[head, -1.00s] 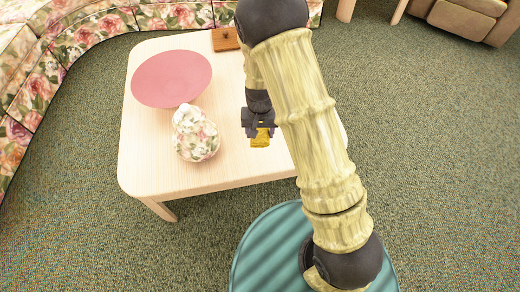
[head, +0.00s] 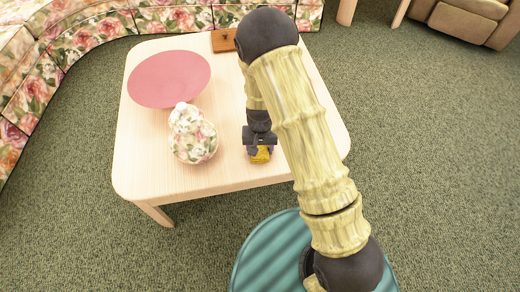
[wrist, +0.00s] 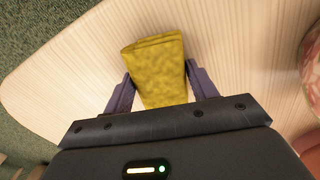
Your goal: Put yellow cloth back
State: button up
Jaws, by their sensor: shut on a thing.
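The yellow cloth (wrist: 158,68) is a small folded block in the wrist view, between the two purple fingers of my gripper (wrist: 160,90). My gripper is shut on it. In the head view the cloth (head: 261,156) shows just below my gripper (head: 259,147), over the near part of the pale wooden table (head: 235,178). Whether the cloth touches the tabletop or hangs a little above it, I cannot tell.
A floral rounded jar (head: 193,140) stands on the table left of my gripper. A pink round dish (head: 168,79) lies behind it. A small wooden box (head: 223,40) sits at the far edge. A floral sofa (head: 60,50) curves behind. The near tabletop is clear.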

aim_at(261, 148)
jog(key=shift+f, duration=0.1)
jog(key=o, duration=0.9)
jog(key=shift+o, duration=0.2)
notch_tip(261, 148, up, 12)
jog(key=p, duration=0.5)
jog(key=s+d+r+t, duration=0.1)
jog(key=s+d+r, duration=0.5)
jog(key=r, duration=0.2)
jog(key=s+d+r+t, duration=0.1)
jog(key=s+d+r, duration=0.5)
jog(key=r, duration=0.3)
jog(key=shift+s+d+r+t, duration=0.2)
jog(key=shift+d+t, duration=0.1)
jog(key=shift+d, duration=0.5)
